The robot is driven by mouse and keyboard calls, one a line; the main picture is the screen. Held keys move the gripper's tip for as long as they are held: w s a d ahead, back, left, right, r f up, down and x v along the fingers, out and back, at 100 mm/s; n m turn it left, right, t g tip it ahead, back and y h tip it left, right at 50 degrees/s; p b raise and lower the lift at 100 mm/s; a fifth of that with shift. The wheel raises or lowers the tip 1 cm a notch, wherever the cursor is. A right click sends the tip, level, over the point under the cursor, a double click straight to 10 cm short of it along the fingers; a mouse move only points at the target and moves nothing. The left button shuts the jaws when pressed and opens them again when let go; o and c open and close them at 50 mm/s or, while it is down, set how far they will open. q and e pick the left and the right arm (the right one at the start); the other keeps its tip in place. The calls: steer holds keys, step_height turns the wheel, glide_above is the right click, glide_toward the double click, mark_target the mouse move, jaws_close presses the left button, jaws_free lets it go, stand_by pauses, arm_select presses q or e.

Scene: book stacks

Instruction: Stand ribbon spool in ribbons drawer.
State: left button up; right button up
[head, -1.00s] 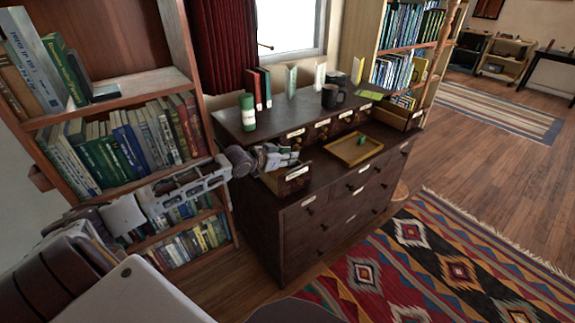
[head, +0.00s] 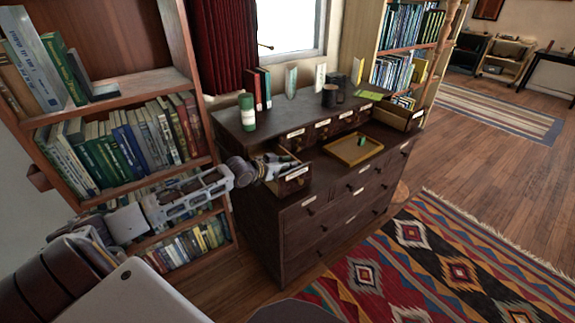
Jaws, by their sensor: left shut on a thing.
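A small labelled drawer (head: 293,184) stands out, open, from the left end of the small drawer row on the dark dresser; its label is too small to read. My left gripper (head: 280,168) is at the left of this drawer and hides part of it. It appears shut on the drawer's front, though the contact is hard to see. A small green thing (head: 361,140), perhaps the ribbon spool, lies in the yellow tray (head: 336,155) on the dresser, right of the drawer and apart from my gripper. My right gripper is not in view.
A green cylinder with a pale label (head: 247,112), red and dark books (head: 259,88) and dark mugs (head: 332,95) stand on the dresser's upper ledge. A full bookcase (head: 115,150) is close on the left. A patterned rug (head: 440,260) covers open floor at right.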

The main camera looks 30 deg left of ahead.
arm_select(q)
steer(key=shift+f, duration=0.3)
steer(key=o, duration=0.7)
steer(key=shift+f, duration=0.1)
steer(key=shift+o, duration=0.2)
